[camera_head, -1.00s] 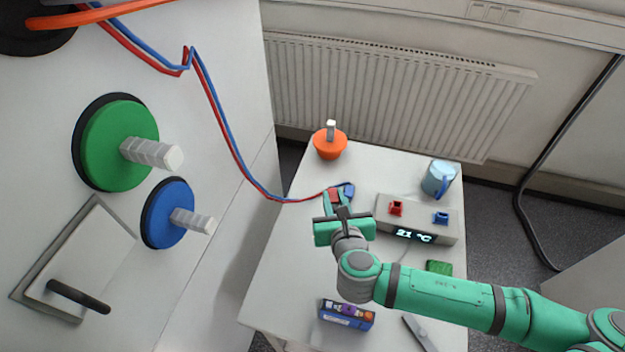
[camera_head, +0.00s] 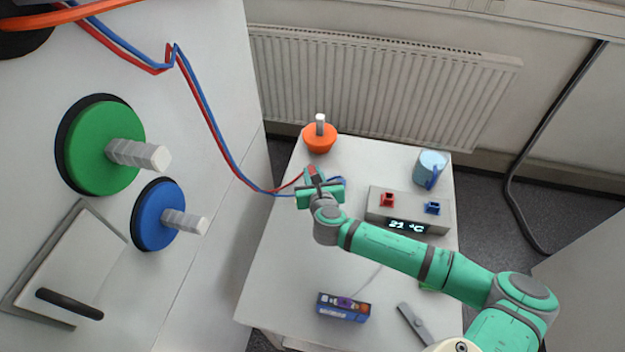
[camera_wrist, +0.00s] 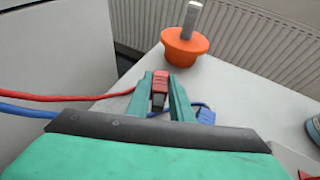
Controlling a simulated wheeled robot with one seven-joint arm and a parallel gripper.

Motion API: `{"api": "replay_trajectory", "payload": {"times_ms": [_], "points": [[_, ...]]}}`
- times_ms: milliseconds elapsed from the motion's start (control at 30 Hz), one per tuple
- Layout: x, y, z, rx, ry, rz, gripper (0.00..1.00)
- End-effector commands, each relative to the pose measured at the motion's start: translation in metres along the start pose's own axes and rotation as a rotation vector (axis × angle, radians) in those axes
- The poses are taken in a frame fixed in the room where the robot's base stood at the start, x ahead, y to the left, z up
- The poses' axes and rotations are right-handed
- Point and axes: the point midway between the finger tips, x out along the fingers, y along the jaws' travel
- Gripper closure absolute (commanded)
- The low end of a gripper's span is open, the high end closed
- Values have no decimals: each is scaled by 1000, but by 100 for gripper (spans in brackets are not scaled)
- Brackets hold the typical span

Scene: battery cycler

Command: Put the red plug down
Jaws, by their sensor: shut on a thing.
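The red plug (camera_wrist: 159,82) is between the fingers of my gripper (camera_wrist: 162,95) in the wrist view, with its red cable running off to the left. My gripper (camera_head: 313,175) is shut on it over the far left part of the white table (camera_head: 285,260). In the head view the red plug (camera_head: 311,171) is small and partly hidden by the gripper. I cannot tell whether it touches the table. The blue plug (camera_wrist: 205,115) lies just right of my fingers, on its blue cable.
An orange knob-like object (camera_head: 320,140) with a grey handle stands beyond the gripper. A grey device (camera_head: 408,212) with red and blue sockets and a "21 °C" display is to the right. A blue mug (camera_head: 430,168), a small box (camera_head: 343,307) and a grey tool (camera_head: 416,325) are also on the table.

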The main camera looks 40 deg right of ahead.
Motion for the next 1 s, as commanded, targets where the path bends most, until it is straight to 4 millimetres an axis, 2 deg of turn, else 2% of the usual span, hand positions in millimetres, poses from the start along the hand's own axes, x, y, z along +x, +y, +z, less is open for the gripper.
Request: {"api": "replay_trajectory", "payload": {"times_ms": [167,367,767,800,833,1000], "points": [[11,1,-6,0,1,-1,100],[20,0,-31,1,2,-2,100],[21,0,-35,0,0,-1,100],[21,0,-35,0,0,0,71],[21,0,-35,0,0,0,64],[21,0,-35,0,0,-1,61]]}}
